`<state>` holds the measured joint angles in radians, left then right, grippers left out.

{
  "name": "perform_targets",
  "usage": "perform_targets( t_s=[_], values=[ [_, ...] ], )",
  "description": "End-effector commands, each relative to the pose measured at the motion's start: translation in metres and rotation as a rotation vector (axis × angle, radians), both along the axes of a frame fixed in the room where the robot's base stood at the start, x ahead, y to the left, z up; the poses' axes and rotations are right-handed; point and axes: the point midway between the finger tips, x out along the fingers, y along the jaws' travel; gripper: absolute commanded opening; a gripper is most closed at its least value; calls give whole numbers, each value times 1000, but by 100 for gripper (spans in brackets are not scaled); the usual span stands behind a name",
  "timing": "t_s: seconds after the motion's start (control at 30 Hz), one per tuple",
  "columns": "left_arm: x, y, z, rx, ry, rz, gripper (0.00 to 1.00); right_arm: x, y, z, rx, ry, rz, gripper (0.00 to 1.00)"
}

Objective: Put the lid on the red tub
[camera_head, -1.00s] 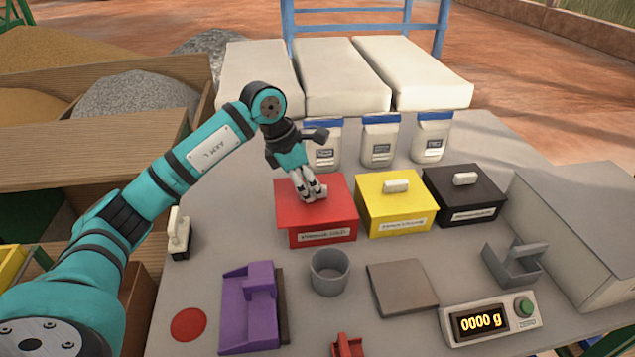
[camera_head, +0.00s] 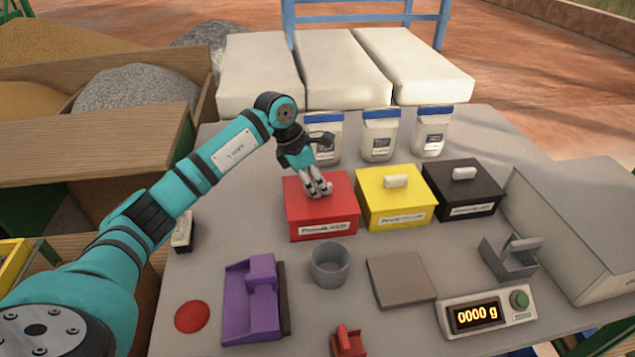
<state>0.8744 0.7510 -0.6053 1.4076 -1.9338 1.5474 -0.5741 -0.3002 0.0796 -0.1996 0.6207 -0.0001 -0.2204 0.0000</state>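The red tub (camera_head: 323,231) stands at the left end of a row of tubs, with a label on its front. Its red lid (camera_head: 300,207) lies over the top and looks about level and lined up with the tub; I cannot tell whether it is fully seated. My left gripper (camera_head: 320,190) points down at the middle of the lid, its fingers close together around the pale handle, which they mostly hide. My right gripper is not in view.
The yellow tub (camera_head: 396,206) and black tub (camera_head: 463,196) stand to the right, lids on. Several jars (camera_head: 378,138) stand behind. In front are a grey cup (camera_head: 329,265), a purple block (camera_head: 254,305), a grey plate (camera_head: 401,280) and a scale (camera_head: 487,311).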

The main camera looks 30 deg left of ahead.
Motion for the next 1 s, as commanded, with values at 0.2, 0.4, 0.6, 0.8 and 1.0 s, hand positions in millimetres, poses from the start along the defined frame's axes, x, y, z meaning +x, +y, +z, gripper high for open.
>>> perform_targets(
  t_s=[0.2,0.4,0.6,0.8,1.0],
  values=[
    [0,0,0,1,1,0,41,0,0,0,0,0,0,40],
    [0,0,1,1,1,0,41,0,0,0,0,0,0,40],
    [-2,5,16,2,-4,3,41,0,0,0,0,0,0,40],
    [-12,18,55,2,-6,2,41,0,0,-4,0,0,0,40],
    [-22,30,91,1,-3,2,41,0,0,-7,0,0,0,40]
  ],
)
